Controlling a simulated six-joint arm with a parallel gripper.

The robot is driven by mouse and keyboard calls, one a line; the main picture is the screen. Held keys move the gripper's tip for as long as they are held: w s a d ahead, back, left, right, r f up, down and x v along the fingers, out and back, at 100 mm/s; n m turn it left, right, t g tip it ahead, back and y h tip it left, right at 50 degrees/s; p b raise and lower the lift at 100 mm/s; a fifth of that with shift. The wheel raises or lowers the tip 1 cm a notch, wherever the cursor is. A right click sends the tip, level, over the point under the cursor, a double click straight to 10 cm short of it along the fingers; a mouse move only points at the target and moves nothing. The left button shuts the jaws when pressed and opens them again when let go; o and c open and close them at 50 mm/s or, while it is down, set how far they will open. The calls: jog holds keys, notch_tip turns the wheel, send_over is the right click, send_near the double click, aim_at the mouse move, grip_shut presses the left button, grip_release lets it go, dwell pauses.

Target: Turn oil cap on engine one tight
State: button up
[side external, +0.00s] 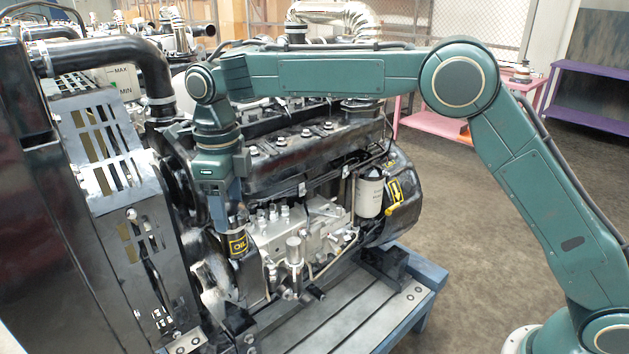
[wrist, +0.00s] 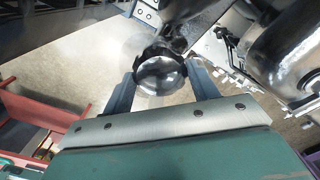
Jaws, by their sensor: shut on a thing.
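The oil filler (side external: 238,244), with a yellow and black OIL label, stands at the front left of the black engine (side external: 320,150) in the side view. My gripper (side external: 229,208) points down over its top. In the wrist view the round, dark, shiny oil cap (wrist: 160,74) sits between the two fingers of my gripper (wrist: 163,82), one on each side. The gripper is shut on the cap. In the side view the fingers largely hide the cap, and I cannot tell how tight it is.
A black radiator frame (side external: 110,170) stands close left of my gripper. The engine rests on a blue-grey stand (side external: 415,300). Pink (side external: 437,123) and purple (side external: 590,70) tables stand behind on open floor.

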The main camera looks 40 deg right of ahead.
jog(key=shift+f, duration=0.25)
jog(key=o, duration=1.2)
jog(key=shift+o, duration=1.2)
jog(key=shift+r, duration=0.15)
jog(key=shift+c, duration=0.4)
jog(key=n, duration=0.4)
jog(key=shift+n, duration=0.4)
jog(key=n, duration=1.1)
jog(key=shift+n, duration=0.3)
jog(key=n, duration=0.5)
